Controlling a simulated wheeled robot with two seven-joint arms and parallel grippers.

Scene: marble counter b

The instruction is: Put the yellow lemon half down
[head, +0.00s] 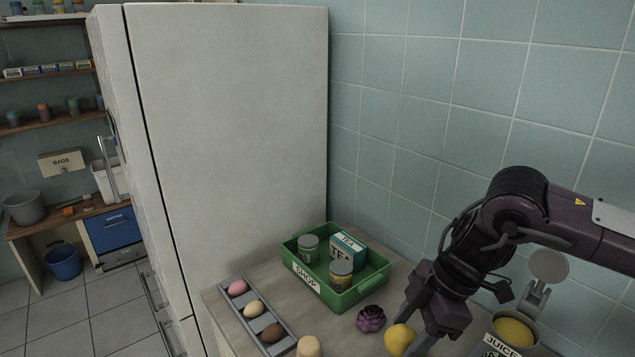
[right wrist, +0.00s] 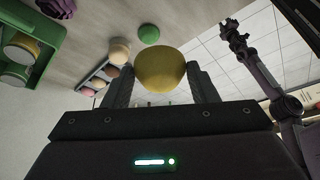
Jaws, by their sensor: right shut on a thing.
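The yellow lemon half (head: 400,340) is at the bottom of the head view, between the fingers of my right gripper (head: 415,332). In the right wrist view the lemon half (right wrist: 160,70) sits between both fingertips, and my right gripper (right wrist: 160,88) is shut on it. I cannot tell whether the lemon half touches the counter (head: 225,302). My left gripper is outside the head view. What looks like my left arm's end (right wrist: 233,32) shows small in the right wrist view, its jaws unclear.
A purple succulent-like thing (head: 371,319) is just left of the lemon half. Behind are a green SHOP crate (head: 345,303) with tins and a tea box, and a grey tray (head: 285,344) of egg-shaped things. A press (head: 530,318) with yellow inside and a JUICE sign (head: 497,346) stand right.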

